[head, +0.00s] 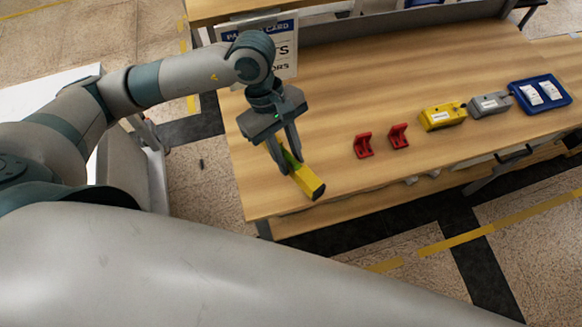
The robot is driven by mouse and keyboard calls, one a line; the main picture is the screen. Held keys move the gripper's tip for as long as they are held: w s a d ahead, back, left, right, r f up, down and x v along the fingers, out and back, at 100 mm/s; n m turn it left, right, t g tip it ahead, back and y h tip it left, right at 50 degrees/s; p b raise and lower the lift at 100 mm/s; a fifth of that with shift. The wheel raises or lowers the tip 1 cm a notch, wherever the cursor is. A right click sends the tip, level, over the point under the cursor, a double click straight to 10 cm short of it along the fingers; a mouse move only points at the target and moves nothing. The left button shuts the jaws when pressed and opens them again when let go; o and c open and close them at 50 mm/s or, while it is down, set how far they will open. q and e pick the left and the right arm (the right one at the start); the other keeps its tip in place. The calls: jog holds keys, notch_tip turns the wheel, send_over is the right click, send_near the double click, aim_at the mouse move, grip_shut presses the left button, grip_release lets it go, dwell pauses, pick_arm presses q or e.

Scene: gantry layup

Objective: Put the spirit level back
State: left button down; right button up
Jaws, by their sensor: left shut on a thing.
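The yellow spirit level (308,182) is at the left end of the wooden table, with a dark end face toward the front. My left gripper (284,164) points down and is shut on the spirit level near its far end. I cannot tell whether the level touches the table top or hangs just above it. Two red brackets (363,146) and (399,136) stand side by side on the table, right of the level, with nothing in them. My right gripper is not in view.
A yellow device (442,117), a grey device (489,104) and a blue tray (564,99) with white items stand toward the right of the table (330,95). A sign (286,50) stands at the back left. Table top between the level and the brackets is clear.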

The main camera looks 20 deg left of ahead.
aim_at(305, 183)
pick_arm(q)
jog(key=s+d+n, duration=0.1)
jog(key=n, duration=0.1)
jog(key=s+d+n+t, duration=0.1)
jog(key=n, duration=0.1)
jog(key=s+d+f+n+t, duration=0.1)
jog(key=d, duration=0.1)
jog(key=shift+s+d+n+h, duration=0.1)
jog(key=shift+s+n+h, duration=0.1)
jog(key=shift+n+h, duration=0.15)
jog(key=shift+s+d+n+t+b, duration=0.3)
jog(key=shift+s+d+n+t, duration=0.2)
jog(key=shift+n, duration=0.45)
jog(key=shift+s+d+r+n, duration=0.1)
jog(key=shift+d+n, duration=0.15)
jog(key=shift+n, duration=0.35)
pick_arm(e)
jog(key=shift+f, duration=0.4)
